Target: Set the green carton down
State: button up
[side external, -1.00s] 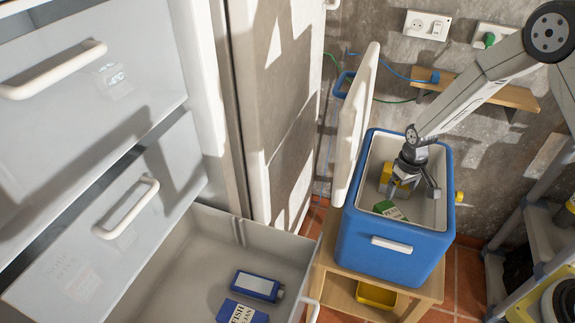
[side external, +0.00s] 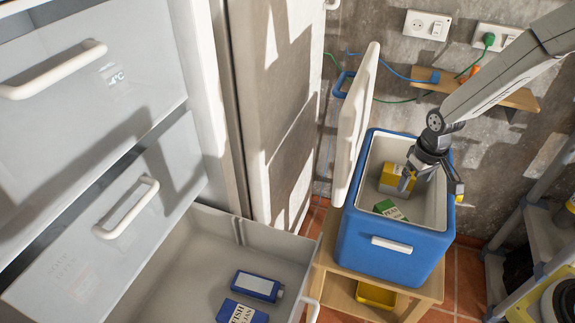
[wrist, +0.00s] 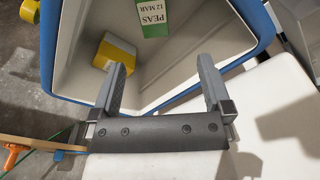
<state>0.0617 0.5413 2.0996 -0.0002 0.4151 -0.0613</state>
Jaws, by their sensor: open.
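The green carton (side external: 390,209), with a white part, lies low inside the blue cooler box (side external: 385,262), towards its front wall. It also shows in the wrist view (wrist: 155,17), where its label reads PEAS 12 MAR. My gripper (side external: 431,180) is open and empty, over the right part of the cooler's mouth. In the wrist view its two fingers (wrist: 162,70) stand wide apart with nothing between them. The green carton is clear of both fingers.
A yellow and white carton (side external: 392,179) sits in the cooler behind the green one. The cooler's raised lid (side external: 355,125) stands at its left. An open freezer drawer (side external: 190,262) holds blue cartons (side external: 258,286). A shelf (side external: 512,97) with cables is behind.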

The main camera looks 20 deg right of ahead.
jog(key=s+a+r+t, duration=0.1)
jog(key=s+a+r, duration=0.1)
jog(key=s+r, duration=0.6)
jog(key=s, duration=0.3)
jog(key=shift+a+t, duration=0.2)
jog(key=shift+t, duration=0.1)
